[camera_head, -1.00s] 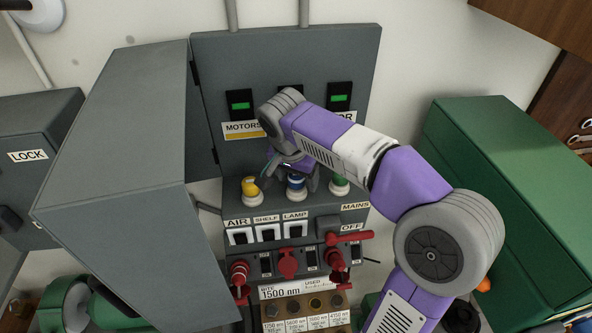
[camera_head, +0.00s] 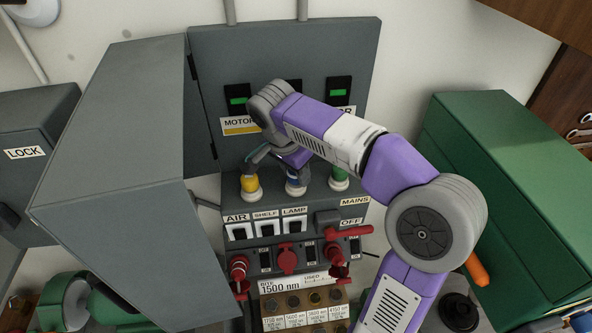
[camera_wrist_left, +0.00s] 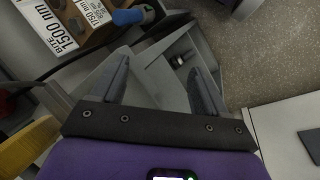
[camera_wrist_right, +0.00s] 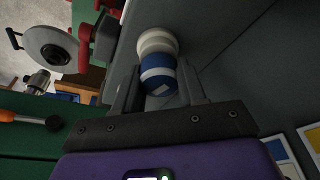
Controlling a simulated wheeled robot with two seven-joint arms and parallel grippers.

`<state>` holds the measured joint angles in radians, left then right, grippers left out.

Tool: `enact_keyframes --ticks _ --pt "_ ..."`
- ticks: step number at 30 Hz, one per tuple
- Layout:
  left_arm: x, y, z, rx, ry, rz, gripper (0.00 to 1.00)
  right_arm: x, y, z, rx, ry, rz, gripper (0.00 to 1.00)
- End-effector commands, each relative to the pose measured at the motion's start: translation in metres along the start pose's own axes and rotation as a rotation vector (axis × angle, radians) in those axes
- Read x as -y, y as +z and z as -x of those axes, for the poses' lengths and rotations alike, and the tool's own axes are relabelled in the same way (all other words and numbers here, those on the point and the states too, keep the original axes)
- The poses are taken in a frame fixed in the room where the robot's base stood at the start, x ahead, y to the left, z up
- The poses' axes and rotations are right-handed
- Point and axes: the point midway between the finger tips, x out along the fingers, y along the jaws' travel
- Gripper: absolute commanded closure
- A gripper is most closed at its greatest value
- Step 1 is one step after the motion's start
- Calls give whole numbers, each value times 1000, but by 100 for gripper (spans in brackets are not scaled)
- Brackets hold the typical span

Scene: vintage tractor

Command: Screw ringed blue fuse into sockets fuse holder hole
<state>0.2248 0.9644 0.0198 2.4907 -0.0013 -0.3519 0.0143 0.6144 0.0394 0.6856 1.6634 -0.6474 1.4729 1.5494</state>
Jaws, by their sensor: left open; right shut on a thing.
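The ringed blue fuse (camera_wrist_right: 158,76) has a white band and sits between the fingers of my right gripper (camera_wrist_right: 158,92), which is shut on it. Its far end meets a white round fuse holder (camera_wrist_right: 157,41); whether it is fully seated cannot be told. In the head view, the blue fuse (camera_head: 296,178) stands upright in the middle holder, partly hidden by my right gripper (camera_head: 283,160). A yellow fuse (camera_head: 249,182) is to its left and a green one (camera_head: 339,172) to its right. My left gripper (camera_wrist_left: 160,88) is open and empty, and out of the head view.
A grey cabinet door (camera_head: 120,140) stands open at left. A green cabinet (camera_head: 500,190) is at right.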

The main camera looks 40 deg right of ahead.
Motion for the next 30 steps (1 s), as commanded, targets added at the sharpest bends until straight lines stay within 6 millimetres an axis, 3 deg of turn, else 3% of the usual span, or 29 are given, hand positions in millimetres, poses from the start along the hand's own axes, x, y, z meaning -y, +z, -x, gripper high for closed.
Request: enact_keyframes --ticks 15,25,26,28,30 --pt "0 0 0 0 0 0 26 1 1 0 1 177 -641 89" --pt "0 0 0 0 0 0 26 0 0 1 1 191 -704 89" --pt "0 0 0 0 0 0 26 0 0 1 1 190 -704 57" --pt "0 0 0 0 0 0 26 0 0 0 1 191 -703 46" --pt "0 0 0 0 0 0 26 0 0 0 1 191 -703 46"
